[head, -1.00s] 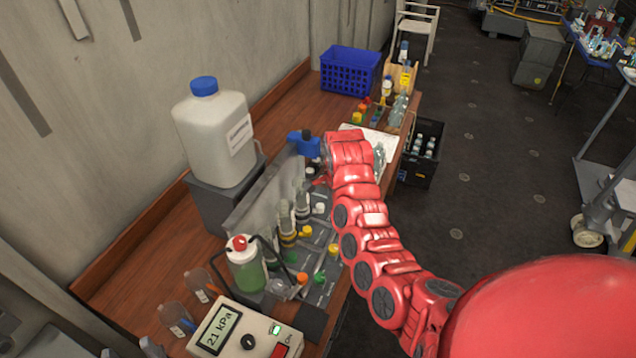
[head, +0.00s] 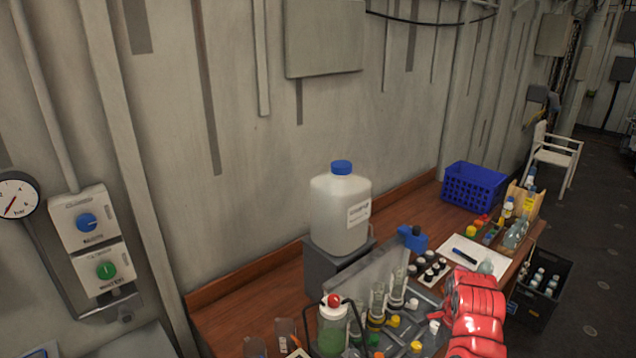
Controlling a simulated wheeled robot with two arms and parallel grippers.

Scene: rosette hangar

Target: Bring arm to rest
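One of my red arms (head: 476,312) comes in at the lower right, over the front part of the wooden bench (head: 285,295). It appears to be my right arm. Its far end is beside the rack of vials and bottles, and its gripper fingers cannot be made out. I cannot tell whether it holds anything or touches the things near it. My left arm and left gripper are not in view.
On the bench are a large white jug (head: 338,215) with a blue cap, a green-liquid bottle (head: 333,335), a grey plate (head: 372,275), dark-capped vials (head: 430,268) and a blue basket (head: 474,187). A black crate (head: 542,290) stands on the floor. Wall switches (head: 88,222) are at left.

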